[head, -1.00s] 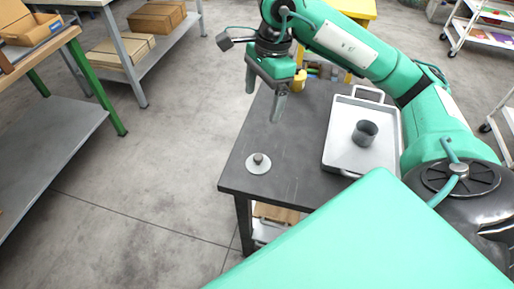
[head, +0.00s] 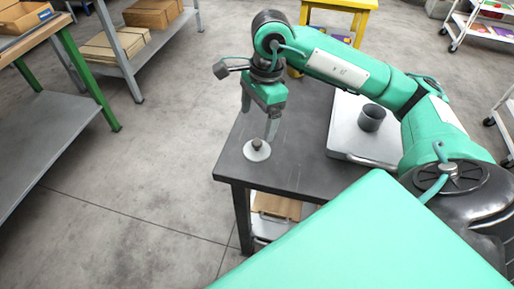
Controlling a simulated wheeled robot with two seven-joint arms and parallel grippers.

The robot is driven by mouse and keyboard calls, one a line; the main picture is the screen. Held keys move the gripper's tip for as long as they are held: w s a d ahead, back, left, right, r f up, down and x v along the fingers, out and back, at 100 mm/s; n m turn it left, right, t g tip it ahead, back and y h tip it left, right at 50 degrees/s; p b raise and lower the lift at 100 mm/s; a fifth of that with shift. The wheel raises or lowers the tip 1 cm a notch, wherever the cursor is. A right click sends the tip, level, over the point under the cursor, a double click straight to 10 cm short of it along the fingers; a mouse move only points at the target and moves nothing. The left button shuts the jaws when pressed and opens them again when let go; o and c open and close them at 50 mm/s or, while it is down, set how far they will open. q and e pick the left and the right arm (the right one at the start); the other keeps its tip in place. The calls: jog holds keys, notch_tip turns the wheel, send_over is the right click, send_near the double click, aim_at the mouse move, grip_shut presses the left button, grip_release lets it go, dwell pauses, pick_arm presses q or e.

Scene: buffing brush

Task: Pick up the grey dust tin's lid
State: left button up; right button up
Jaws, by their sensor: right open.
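The grey lid (head: 258,153), a flat disc with a darker knob, lies on the dark table near its front left corner. The grey dust tin (head: 371,118) stands open in the metal tray to the right. My right gripper (head: 259,117) points down just above and behind the lid, open and empty. One fingertip appears close to the knob, but I cannot tell whether it touches. My left gripper is not in view.
The tray (head: 347,140) covers the table's right part, partly behind my right arm. The dark table (head: 296,168) is bare around the lid. A shelf under it holds a brown board (head: 276,206). A workbench (head: 55,125) stands at far left across open floor.

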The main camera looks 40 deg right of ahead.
aim_at(257, 142)
jog(key=f, duration=0.2)
jog(key=shift+a+f, duration=0.2)
jog(key=shift+f, duration=0.2)
jog(key=f, duration=0.4)
jog(key=shift+s+b, duration=0.35)
jog(key=shift+s, duration=0.05)
jog(key=shift+w+a+f, duration=0.1)
jog(key=shift+f, duration=0.55)
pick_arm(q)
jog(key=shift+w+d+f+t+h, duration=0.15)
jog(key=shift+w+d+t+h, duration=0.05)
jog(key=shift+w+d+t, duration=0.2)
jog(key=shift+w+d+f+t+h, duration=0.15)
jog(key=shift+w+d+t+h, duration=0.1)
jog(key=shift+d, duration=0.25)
pick_arm(e)
jog(key=c, duration=1)
